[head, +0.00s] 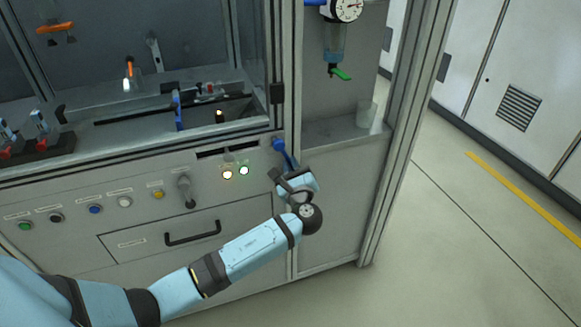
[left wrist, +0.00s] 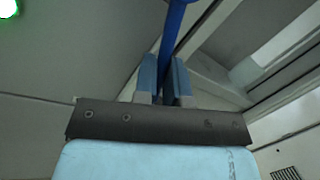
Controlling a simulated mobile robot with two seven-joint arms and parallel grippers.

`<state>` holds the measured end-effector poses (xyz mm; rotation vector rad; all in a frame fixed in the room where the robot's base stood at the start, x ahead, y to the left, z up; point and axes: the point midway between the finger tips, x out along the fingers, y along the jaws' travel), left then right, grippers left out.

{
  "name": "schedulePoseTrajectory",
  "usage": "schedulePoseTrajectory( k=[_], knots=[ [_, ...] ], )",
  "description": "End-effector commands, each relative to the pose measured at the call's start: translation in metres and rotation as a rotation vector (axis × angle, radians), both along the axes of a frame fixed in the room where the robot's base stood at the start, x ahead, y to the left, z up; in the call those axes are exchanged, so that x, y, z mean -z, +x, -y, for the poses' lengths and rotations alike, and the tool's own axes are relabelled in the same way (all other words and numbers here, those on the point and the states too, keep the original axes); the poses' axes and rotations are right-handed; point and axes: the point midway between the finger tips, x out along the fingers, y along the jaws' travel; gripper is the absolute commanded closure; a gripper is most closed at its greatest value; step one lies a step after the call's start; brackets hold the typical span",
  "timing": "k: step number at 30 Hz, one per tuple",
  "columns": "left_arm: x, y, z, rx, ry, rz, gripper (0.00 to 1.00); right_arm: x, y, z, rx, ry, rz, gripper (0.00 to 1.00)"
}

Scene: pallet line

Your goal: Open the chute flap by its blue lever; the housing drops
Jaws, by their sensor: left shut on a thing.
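The blue lever (head: 281,150) sticks out at the upper right of the machine's front panel, beside a lit green button. My left gripper (head: 291,172) is at the lever's lower end. In the left wrist view the lever (left wrist: 174,32) runs down between the two light blue fingers of my left gripper (left wrist: 165,78), which are shut on it. I cannot clearly make out the chute flap or the housing. My right gripper is not in view.
A recessed bay to the right has a gauge (head: 347,9), a green valve lever (head: 342,75) and a clear cup (head: 366,114). The floor at right is clear.

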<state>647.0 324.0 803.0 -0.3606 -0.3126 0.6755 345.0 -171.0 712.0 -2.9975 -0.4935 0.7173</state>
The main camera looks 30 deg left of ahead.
Motion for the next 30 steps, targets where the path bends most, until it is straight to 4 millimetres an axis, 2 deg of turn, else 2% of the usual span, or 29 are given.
schedulePoseTrajectory(
  k=[12, 13, 16, 25, 30],
  knots=[
    [-0.001, 0.001, 0.001, 0.003, -0.009, 0.009, 1.0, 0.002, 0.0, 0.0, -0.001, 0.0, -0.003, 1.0],
    [-0.001, 0.001, 0.001, 0.003, -0.009, 0.009, 0.86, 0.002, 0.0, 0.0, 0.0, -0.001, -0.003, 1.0],
    [-0.001, 0.001, 0.001, 0.002, -0.008, 0.009, 0.63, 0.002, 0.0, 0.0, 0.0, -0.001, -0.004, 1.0],
    [-0.001, -0.001, 0.002, 0.002, -0.006, 0.007, 0.63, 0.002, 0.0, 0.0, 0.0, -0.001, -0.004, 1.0],
    [0.002, -0.014, 0.013, 0.003, -0.007, 0.005, 0.63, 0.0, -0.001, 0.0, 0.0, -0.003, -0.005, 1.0]
  ],
)
